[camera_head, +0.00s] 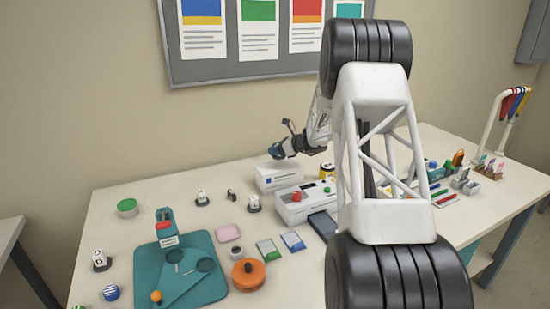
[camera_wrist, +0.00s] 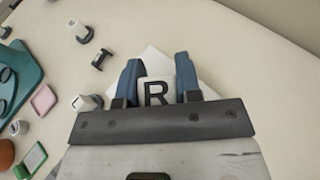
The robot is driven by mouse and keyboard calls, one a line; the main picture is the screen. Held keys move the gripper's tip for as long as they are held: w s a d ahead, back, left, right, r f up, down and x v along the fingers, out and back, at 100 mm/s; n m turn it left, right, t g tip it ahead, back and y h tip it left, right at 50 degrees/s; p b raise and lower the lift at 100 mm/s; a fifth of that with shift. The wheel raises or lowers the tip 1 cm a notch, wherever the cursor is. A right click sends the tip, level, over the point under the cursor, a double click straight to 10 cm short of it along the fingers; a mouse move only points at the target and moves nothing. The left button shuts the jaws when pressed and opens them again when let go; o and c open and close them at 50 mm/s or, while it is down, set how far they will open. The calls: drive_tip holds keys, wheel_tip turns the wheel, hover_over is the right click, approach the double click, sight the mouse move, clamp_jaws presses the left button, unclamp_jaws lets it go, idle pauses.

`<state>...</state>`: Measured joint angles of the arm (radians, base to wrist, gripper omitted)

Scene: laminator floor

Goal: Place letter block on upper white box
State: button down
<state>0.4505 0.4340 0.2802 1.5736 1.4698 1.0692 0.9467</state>
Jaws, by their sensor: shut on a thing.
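In the wrist view my gripper (camera_wrist: 157,68) has its two blue fingers shut on a white letter block (camera_wrist: 158,92) marked with a black R. In the head view my gripper (camera_head: 277,152) is at the back of the table, just above the upper white box (camera_head: 270,182), which has a small blue square on its front. The held block cannot be made out in the head view. In the wrist view part of the white box (camera_wrist: 152,56) shows behind the block and fingers. I cannot tell whether the block touches the box top.
A white machine with a red button (camera_head: 298,206) stands in front of the box. Other letter blocks (camera_head: 201,197) (camera_head: 253,203) stand in dark holders to the left. A teal mat (camera_head: 150,275) and an orange round thing (camera_head: 248,275) lie front left. The back left table is mostly free.

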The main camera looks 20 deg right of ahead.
drive_tip(key=shift+w, duration=0.15)
drive_tip(key=shift+f, duration=1.8)
drive_tip(key=shift+f, duration=0.1)
drive_tip(key=c, duration=0.8)
unclamp_jaws()
drive_tip(key=v, duration=1.2)
